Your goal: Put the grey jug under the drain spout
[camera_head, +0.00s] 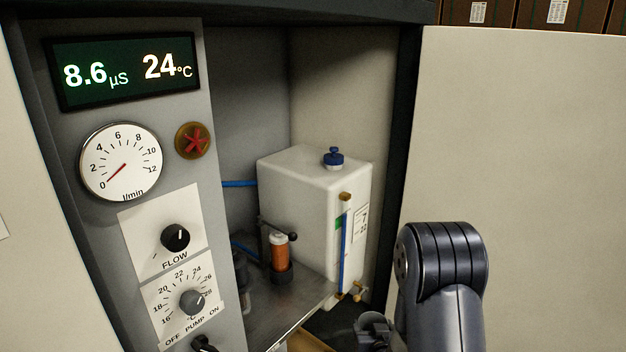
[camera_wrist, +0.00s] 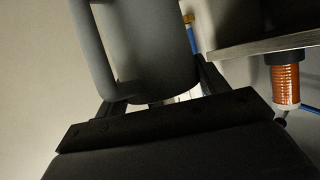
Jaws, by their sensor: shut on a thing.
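The grey jug (camera_wrist: 150,40) fills the upper middle of the wrist view, with its handle on the left. The wrist picture looks turned over, as the shelf parts appear upside down. My gripper (camera_wrist: 163,92) is shut on the jug, its dark fingers on either side. In the head view my arm is at the lower right; the jug cannot be made out clearly there. Brass fittings (camera_head: 357,291) sit at the foot of the white tank (camera_head: 305,200). Which of them is the drain spout I cannot tell. The jug is not visibly under them.
An orange cylinder (camera_head: 279,252) stands on the shelf and also shows in the wrist view (camera_wrist: 286,84). A control panel (camera_head: 160,215) with knobs is at left. A pale panel (camera_head: 520,160) is at right.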

